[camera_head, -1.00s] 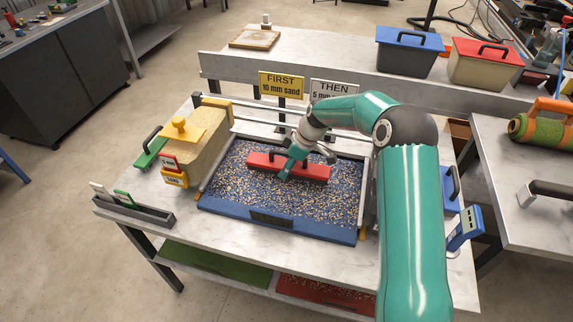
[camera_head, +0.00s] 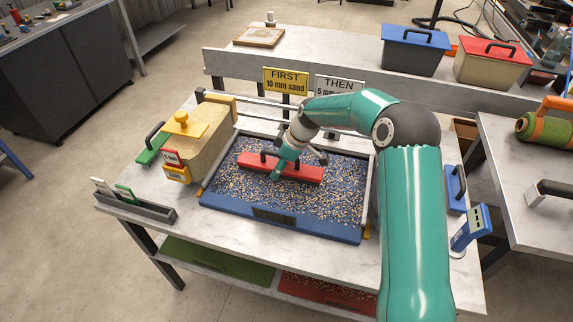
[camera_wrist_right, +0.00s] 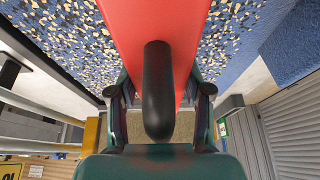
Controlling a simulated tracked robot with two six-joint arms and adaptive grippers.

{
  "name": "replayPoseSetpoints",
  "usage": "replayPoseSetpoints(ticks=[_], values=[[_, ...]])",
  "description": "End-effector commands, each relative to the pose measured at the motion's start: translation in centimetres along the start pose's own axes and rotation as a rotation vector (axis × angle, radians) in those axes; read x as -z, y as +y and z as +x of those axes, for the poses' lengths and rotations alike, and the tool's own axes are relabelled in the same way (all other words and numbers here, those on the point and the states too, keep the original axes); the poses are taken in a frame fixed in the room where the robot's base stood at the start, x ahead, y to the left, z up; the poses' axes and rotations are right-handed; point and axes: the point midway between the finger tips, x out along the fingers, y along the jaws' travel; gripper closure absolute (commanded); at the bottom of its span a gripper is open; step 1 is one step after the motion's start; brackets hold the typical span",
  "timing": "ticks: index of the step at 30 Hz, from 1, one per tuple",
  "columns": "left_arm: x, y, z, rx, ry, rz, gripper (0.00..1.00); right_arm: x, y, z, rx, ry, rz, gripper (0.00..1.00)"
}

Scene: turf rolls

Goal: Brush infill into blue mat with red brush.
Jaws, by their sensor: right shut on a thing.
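The red brush (camera_head: 307,173) lies across the blue mat (camera_head: 325,231), toward its far side, its long body slightly slanted. My right gripper (camera_head: 275,173) is shut on the brush's black handle. The right wrist view shows that dark handle (camera_wrist_right: 157,85) between the two fingers, with the red body beyond. Tan and dark infill granules (camera_head: 320,203) are spread over much of the mat, with blue showing between them. The brush's underside and the surface beneath it are hidden. My left gripper is out of view.
A hopper of sand (camera_head: 207,140) stands left of the mat. FIRST (camera_head: 286,80) and THEN (camera_head: 338,88) signs stand behind it. A grey holder with cards (camera_head: 135,207) is at the front left. A blue device (camera_head: 470,228) stands at the right edge.

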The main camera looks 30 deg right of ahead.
Motion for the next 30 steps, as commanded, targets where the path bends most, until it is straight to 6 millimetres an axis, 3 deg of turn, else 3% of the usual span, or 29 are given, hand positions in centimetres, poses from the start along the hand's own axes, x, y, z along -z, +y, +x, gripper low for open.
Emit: replayPoseSetpoints(ticks=[19, 30], values=[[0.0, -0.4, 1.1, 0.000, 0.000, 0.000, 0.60, 4.3, -4.5, 1.8, -0.001, 0.001, -0.003, 0.91], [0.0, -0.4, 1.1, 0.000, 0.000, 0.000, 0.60, 4.8, -5.0, 2.0, -0.001, 0.001, 0.000, 0.91]])
